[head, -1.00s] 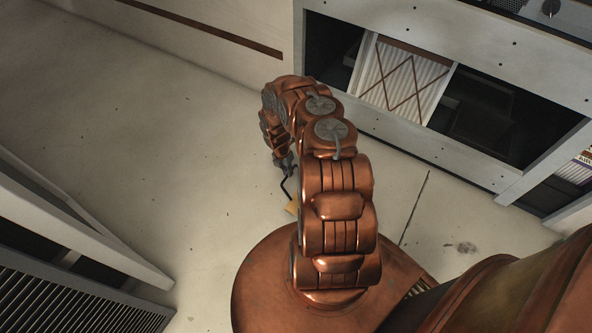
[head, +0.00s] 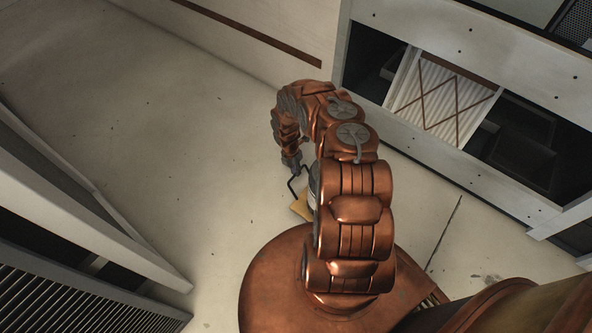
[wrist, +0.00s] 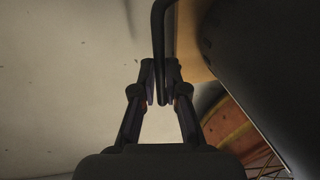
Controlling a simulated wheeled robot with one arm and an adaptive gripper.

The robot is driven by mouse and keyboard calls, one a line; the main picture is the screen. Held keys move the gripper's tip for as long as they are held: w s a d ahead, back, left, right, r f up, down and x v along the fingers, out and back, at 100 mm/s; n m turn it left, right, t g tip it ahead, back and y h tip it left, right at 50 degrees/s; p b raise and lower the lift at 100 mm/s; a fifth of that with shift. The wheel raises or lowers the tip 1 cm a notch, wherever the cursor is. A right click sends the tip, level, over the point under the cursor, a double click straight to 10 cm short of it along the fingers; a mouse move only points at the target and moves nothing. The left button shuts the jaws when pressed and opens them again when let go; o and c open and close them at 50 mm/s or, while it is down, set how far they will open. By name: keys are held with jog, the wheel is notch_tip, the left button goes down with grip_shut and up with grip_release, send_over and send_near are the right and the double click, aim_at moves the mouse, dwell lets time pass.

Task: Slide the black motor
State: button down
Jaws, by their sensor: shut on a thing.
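In the wrist view my gripper (wrist: 161,88) is shut on a thin black bent bar (wrist: 158,40), which looks like a handle. A large dark rounded body (wrist: 250,60), likely the black motor, fills the upper right. A tan base (wrist: 194,50) shows between bar and body. In the head view my gripper (head: 292,166) points down near the floor, with the bent bar (head: 292,188) below it. The tan base (head: 301,207) lies low beside my base, and a grey-dark cylindrical part (head: 313,186) shows above it. My arm hides most of the motor.
A pale rack (head: 470,60) with open dark bays and a ribbed panel (head: 438,95) stands at upper right. A grey vented cabinet (head: 70,285) with a slanted pale edge is at lower left. Bare floor (head: 150,140) lies between them, left of my arm.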

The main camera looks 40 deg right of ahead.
jog(key=c, duration=1.2)
grip_release()
notch_tip(320, 180, up, 12)
jog(key=w, duration=0.2)
jog(key=shift+a, duration=0.3)
jog(key=shift+w, duration=0.1)
